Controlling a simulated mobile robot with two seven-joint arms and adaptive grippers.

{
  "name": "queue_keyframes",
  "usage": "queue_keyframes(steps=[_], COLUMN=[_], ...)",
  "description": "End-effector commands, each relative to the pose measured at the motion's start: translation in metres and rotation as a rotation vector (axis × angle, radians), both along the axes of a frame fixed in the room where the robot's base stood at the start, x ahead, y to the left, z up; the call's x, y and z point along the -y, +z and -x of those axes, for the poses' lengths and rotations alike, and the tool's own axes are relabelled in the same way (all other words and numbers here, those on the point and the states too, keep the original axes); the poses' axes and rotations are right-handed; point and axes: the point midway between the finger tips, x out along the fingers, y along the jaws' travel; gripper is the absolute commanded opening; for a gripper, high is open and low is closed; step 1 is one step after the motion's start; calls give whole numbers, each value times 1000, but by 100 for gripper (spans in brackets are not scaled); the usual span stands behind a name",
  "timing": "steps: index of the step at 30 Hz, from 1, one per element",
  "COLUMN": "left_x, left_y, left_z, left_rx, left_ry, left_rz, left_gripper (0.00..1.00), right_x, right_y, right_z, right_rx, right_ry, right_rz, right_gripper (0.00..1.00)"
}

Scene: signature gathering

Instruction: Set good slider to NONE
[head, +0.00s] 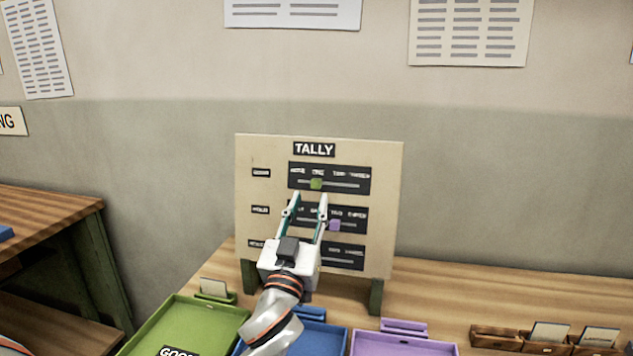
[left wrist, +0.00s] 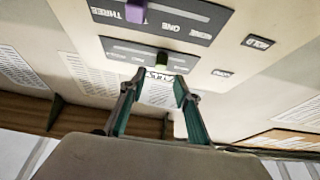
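The beige tally board (head: 385,190) stands upright at the back of the table, with three dark slider strips. The top strip, labelled GOOD, carries a green slider knob (head: 316,184) below the ONE mark, with NONE to its left. In the left wrist view, the knob lies beyond the gap between the fingers (left wrist: 154,84). My right gripper is not in view.
The middle strip has a purple knob (head: 335,225) near TWO; my gripper partly hides the bottom strip. Green (head: 185,330), blue (head: 322,338) and purple (head: 400,345) trays lie in front of the board. Wooden card holders (head: 497,338) stand at right.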

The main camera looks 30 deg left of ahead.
Motion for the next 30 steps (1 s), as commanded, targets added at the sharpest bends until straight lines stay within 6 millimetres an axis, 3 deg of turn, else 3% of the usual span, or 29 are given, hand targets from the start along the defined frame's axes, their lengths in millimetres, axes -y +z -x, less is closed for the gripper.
queue_keyframes(steps=[12, 23, 27, 30], left_x=[-14, -15, -15, -15], left_y=[23, 24, 25, 25], left_z=[-51, -57, -57, -57], left_rx=[2, 0, 0, 0], left_ry=[0, 0, 0, 0], left_rz=[-1, -1, -1, -1], left_gripper=[32, 32, 1, 0], right_x=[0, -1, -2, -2], right_y=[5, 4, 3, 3], right_z=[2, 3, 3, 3], right_rx=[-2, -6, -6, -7], right_ry=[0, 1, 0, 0], right_rz=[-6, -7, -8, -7], right_gripper=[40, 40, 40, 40])
